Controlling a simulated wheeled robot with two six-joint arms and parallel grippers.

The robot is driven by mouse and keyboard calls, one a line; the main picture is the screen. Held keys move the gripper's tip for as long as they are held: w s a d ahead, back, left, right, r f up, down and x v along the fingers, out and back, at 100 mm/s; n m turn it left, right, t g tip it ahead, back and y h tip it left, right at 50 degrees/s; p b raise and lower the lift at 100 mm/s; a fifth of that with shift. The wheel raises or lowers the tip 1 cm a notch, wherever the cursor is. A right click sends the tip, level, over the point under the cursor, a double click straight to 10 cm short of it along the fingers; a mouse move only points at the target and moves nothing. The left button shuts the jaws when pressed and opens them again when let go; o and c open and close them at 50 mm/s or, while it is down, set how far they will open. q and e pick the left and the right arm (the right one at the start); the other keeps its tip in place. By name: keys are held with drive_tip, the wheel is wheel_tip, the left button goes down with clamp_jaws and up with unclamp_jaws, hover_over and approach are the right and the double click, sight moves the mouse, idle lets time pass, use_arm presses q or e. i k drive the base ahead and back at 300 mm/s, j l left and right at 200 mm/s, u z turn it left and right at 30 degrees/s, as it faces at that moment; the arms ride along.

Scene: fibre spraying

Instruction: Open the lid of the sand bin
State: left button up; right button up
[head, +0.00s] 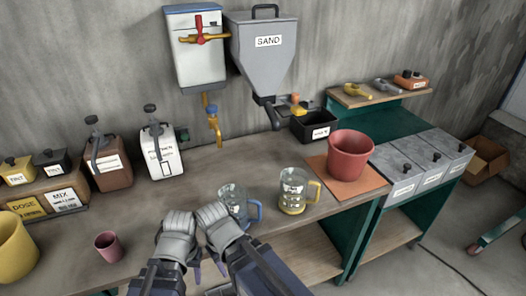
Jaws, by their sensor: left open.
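The grey sand hopper (265,50) hangs on the wall at the top centre, with a white "SAND" label and a dark handle on its flat top. Three grey lidded bins stand at the right: a left one (393,168), a middle one (424,158) and a right one (452,147). My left gripper (196,272) is open, low at the front of the bench, far from hopper and bins. My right gripper (222,268) is close beside it, its jaws mostly hidden.
Two glass jugs, one with a blue handle (232,199) and one with a yellow handle (294,192), stand just beyond my grippers. A red pot (350,155) on an orange mat (317,166) is left of the grey bins. A black bin (314,127) sits below the hopper.

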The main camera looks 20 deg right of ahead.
sight(393, 165)
drive_tip(key=z, duration=1.7)
drive_tip(key=i+l, duration=0.1)
drive_tip(key=i, duration=0.15)
